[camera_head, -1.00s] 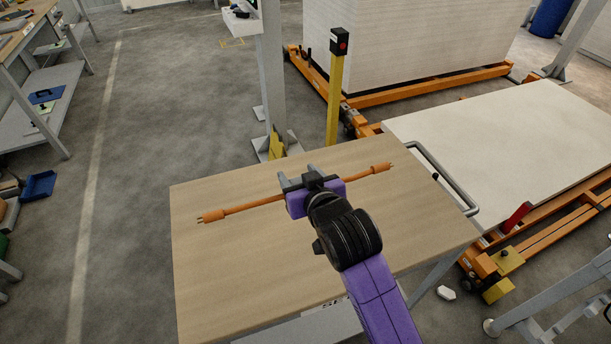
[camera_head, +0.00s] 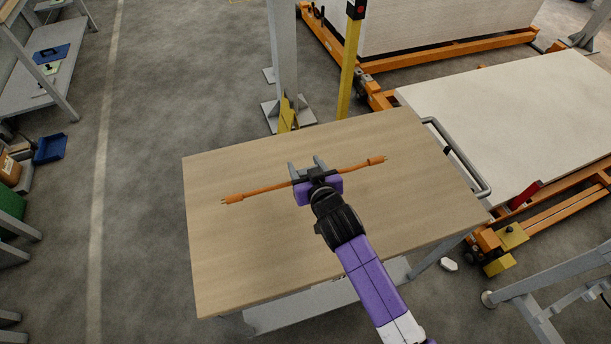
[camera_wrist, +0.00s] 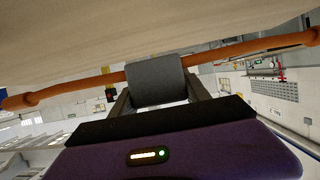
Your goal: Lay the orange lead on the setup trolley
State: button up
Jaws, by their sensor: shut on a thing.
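The orange lead (camera_head: 258,190) is a straight cord with a plug at each end. It stretches left and right from my gripper (camera_head: 307,166) over the wooden top of the trolley (camera_head: 230,270). My gripper is shut on the lead near its middle. In the wrist view, the lead (camera_wrist: 85,84) passes behind the dark grey finger (camera_wrist: 155,82), close to the pale wooden surface (camera_wrist: 60,40). I cannot tell whether the lead touches the top. The part of the lead between the fingers is hidden.
A metal push handle (camera_head: 460,160) stands at the trolley's right end. A yellow post (camera_head: 350,65) and a grey column (camera_head: 285,60) stand behind it. An orange-framed platform with a white board (camera_head: 520,110) is to the right. The trolley's top is otherwise clear.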

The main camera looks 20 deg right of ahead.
jog(key=shift+f, duration=2.55)
jog(key=shift+f+b, duration=0.15)
jog(key=shift+b, duration=0.15)
jog(key=o, duration=1.6)
jog(key=shift+c, duration=0.2)
jog(key=shift+r, duration=0.2)
jog(key=shift+s, duration=0.4)
jog(key=v, duration=1.1)
jog(key=shift+s+b, duration=0.1)
jog(key=shift+b, duration=0.25)
